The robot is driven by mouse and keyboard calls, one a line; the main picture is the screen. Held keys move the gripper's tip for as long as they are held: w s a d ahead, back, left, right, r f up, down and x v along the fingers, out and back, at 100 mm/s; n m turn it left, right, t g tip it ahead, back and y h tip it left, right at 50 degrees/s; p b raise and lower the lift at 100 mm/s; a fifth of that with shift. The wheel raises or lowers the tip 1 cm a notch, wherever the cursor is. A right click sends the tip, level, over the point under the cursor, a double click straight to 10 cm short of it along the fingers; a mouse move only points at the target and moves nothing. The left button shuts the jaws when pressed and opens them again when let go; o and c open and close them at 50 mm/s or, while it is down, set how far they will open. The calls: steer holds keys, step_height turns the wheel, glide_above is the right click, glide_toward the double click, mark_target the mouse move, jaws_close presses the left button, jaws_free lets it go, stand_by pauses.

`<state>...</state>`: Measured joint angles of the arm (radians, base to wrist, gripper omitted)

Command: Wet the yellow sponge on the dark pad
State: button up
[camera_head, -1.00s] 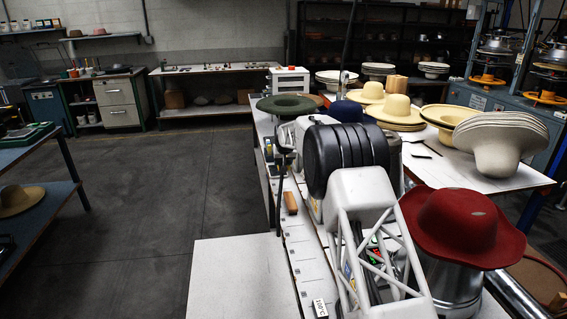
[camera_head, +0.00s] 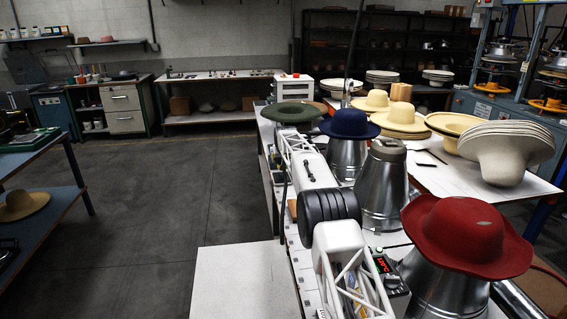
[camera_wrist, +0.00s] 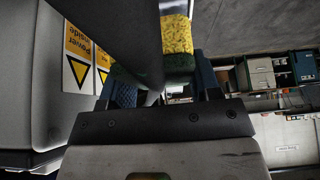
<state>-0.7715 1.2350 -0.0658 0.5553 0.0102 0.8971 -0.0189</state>
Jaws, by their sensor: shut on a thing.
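In the wrist view the yellow sponge (camera_wrist: 177,36), with a green layer along its lower edge, sits between the fingers of my gripper (camera_wrist: 168,82). My gripper is shut on it. A dark grey shape in front covers the sponge's left part. In the head view my own arm hides the gripper, and I cannot pick out the sponge with certainty. I cannot clearly make out the dark pad in either view.
A red hat (camera_head: 466,235) on a metal form stands at the near right. A blue hat (camera_head: 348,124), a bare metal cone (camera_head: 386,190) and a green hat (camera_head: 294,112) stand along the bench. A grey casing with yellow warning labels (camera_wrist: 79,55) is close at left in the wrist view.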

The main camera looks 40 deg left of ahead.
mark_target(281, 176)
steer(key=shift+w+a+f, duration=0.2)
steer(key=shift+w+a, duration=0.25)
steer(key=shift+a, duration=0.1)
steer(key=shift+f, duration=0.15)
steer(key=shift+f, duration=2.85)
steer(key=shift+f, duration=0.6)
stand_by(0.4)
steer(key=shift+r, duration=0.1)
steer(key=shift+r, duration=3.45)
steer(key=shift+r, duration=0.1)
